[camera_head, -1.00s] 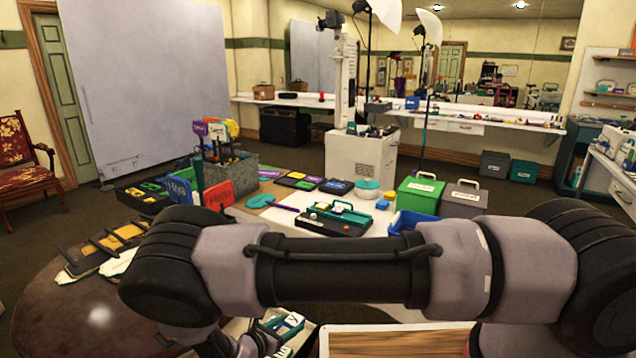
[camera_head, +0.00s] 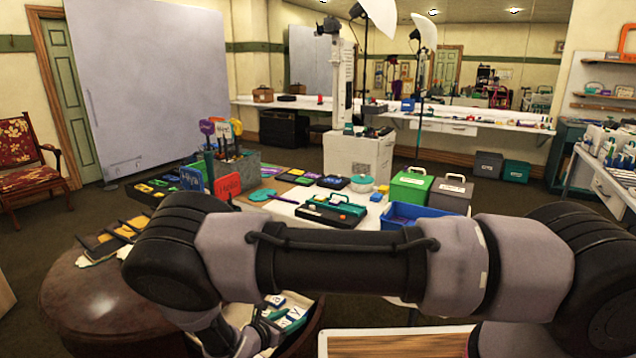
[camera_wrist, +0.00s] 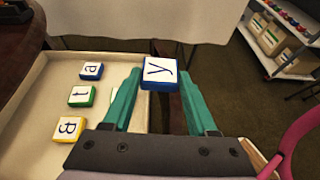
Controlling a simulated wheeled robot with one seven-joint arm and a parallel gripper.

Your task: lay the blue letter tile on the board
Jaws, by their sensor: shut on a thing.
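My gripper (camera_wrist: 159,74) has two teal fingers. It is shut on a blue tile (camera_wrist: 159,73) with a white top and the letter y. In the wrist view the tile is between the fingertips, beyond the right edge of a pale tray. In the head view my gripper (camera_head: 270,331) is low, left of centre, partly hidden by my arm. A wooden board with a pale rim (camera_head: 400,331) shows at the bottom of the head view, mostly cut off; I cannot tell for sure that it is the task's board.
The pale tray (camera_wrist: 22,122) holds a blue tile (camera_wrist: 91,70), a green tile (camera_wrist: 81,96) and a yellow tile (camera_wrist: 69,129). A round dark table (camera_head: 85,310) stands left. A white table behind my arm carries a blue bin (camera_head: 408,216) and a green box (camera_head: 410,187).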

